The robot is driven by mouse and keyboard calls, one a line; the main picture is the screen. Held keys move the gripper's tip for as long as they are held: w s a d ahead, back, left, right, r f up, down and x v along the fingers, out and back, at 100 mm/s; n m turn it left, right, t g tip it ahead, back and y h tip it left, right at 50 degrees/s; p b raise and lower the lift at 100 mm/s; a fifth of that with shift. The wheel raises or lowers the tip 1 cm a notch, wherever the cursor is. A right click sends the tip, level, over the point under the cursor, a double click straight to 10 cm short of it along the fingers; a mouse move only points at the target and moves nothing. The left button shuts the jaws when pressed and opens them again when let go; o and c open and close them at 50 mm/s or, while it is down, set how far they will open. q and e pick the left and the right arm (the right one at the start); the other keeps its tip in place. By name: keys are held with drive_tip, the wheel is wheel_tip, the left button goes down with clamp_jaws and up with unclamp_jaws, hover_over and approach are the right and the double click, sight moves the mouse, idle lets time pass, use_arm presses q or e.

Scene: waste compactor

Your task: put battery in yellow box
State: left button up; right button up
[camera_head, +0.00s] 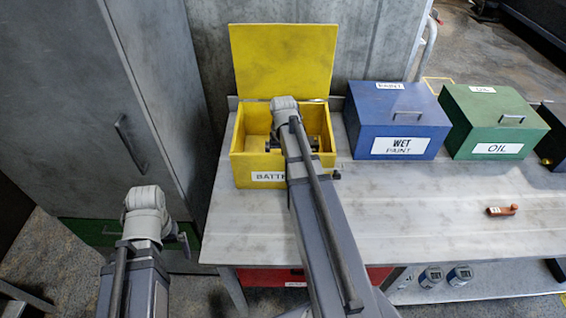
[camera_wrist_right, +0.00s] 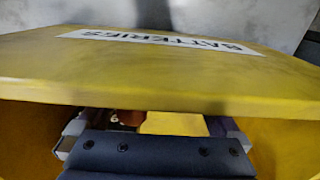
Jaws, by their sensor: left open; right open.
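The yellow box (camera_head: 242,170) stands on the metal table with its lid raised at the back and a partly covered battery label on its front. My right gripper (camera_head: 291,146) is down inside the box opening, largely hidden by its own arm. In the right wrist view, the right gripper (camera_wrist_right: 152,125) has its fingers apart. A small reddish-brown object with a white mark, seemingly the battery (camera_wrist_right: 129,117), shows partly near its left finger; I cannot tell whether they touch. My left gripper (camera_head: 182,240) is open at the lower left, away from the box.
A blue wet paint box (camera_head: 400,119) and a green oil box (camera_head: 492,120), both closed, stand to the right. A small reddish-brown object with a white label (camera_head: 502,210) lies on the table (camera_head: 430,215). The table's front middle is clear. A grey cabinet (camera_head: 130,100) stands left.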

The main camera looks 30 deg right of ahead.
wheel_tip(320, 180, up, 11)
drive_tip(key=p, duration=1)
drive_tip(key=shift+f, duration=0.1)
